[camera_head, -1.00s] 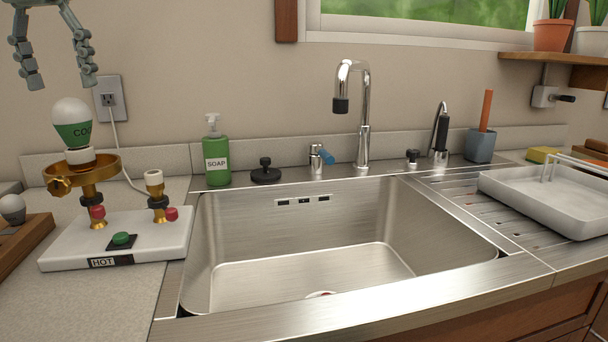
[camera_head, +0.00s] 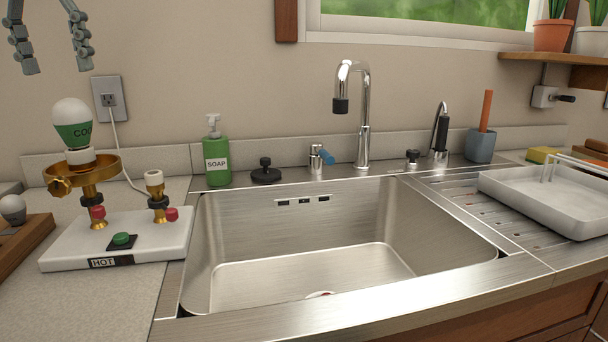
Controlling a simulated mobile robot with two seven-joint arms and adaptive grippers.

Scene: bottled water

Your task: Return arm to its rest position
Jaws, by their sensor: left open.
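My left gripper (camera_head: 57,68) hangs in the air at the top left corner, cut by the picture's edge. Its two grey fingers point down and stand apart, with nothing between them. A bulb with a green band (camera_head: 72,124) sits upright in the brass-ringed socket (camera_head: 100,171) of a white fixture (camera_head: 150,236), below my left gripper and apart from it. A second, smaller socket (camera_head: 155,190) on the fixture is without a bulb. My right gripper is not in view.
A wooden tray (camera_head: 30,243) with a grey bulb (camera_head: 12,209) lies at the left edge. A white dish tray (camera_head: 550,210) is at right. The sink is empty.

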